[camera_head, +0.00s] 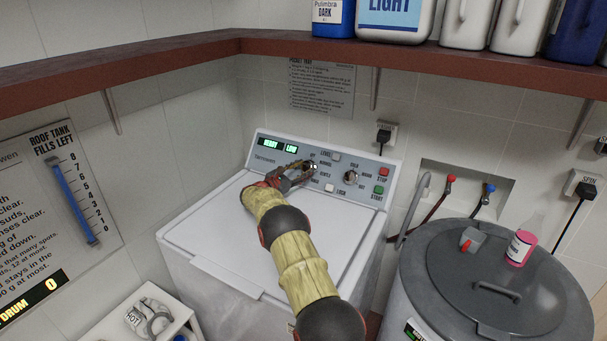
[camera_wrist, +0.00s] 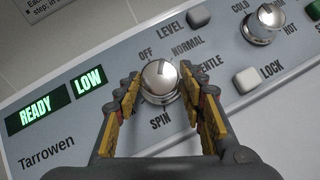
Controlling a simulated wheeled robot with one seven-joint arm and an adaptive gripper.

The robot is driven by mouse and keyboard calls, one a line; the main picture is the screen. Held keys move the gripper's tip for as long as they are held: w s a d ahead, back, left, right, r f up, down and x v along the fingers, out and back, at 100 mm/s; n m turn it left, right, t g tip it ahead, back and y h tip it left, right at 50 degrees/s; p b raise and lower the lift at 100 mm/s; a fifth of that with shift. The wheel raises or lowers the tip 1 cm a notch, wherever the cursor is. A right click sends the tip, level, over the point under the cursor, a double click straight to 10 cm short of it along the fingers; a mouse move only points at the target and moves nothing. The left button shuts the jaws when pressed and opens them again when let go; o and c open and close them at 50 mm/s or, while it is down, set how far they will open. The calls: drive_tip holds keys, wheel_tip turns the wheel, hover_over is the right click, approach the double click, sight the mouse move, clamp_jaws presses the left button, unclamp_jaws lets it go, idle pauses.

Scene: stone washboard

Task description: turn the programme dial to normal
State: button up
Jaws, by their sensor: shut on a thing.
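The programme dial (camera_wrist: 160,82) is a round silver knob on the washer's grey-blue panel. OFF, NORMAL, GENTLE and SPIN are printed around it; the lower-left side is hidden by a finger. Its pale mark seems to point upward, between OFF and NORMAL; I cannot tell its exact setting. My gripper (camera_wrist: 161,74) has its yellow fingers on both sides of the dial, shut on it. In the head view, my gripper (camera_head: 288,174) reaches the panel and partly covers the dial (camera_head: 309,166). The display (camera_wrist: 62,103) reads READY and LOW.
A second knob (camera_head: 350,178) stands to the right, with red STOP (camera_head: 383,172) and green START (camera_head: 379,190) buttons beyond. LEVEL (camera_wrist: 198,17) and LOCK (camera_wrist: 246,80) buttons are close to my fingers. A brown shelf (camera_head: 330,58) with bottles runs above; a grey drum (camera_head: 420,290) stands at right.

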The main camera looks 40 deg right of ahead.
drive_tip(key=shift+w+m+g, duration=0.2)
drive_tip(key=shift+m+g, duration=0.8)
drive_tip(key=shift+m, duration=0.6)
drive_tip(key=o, duration=1.1)
drive_tip(key=shift+o, duration=0.2)
drive_tip(key=a, duration=0.8)
drive_tip(key=a+r, duration=0.1)
drive_tip(key=a, duration=0.3)
drive_tip(key=shift+s, duration=0.2)
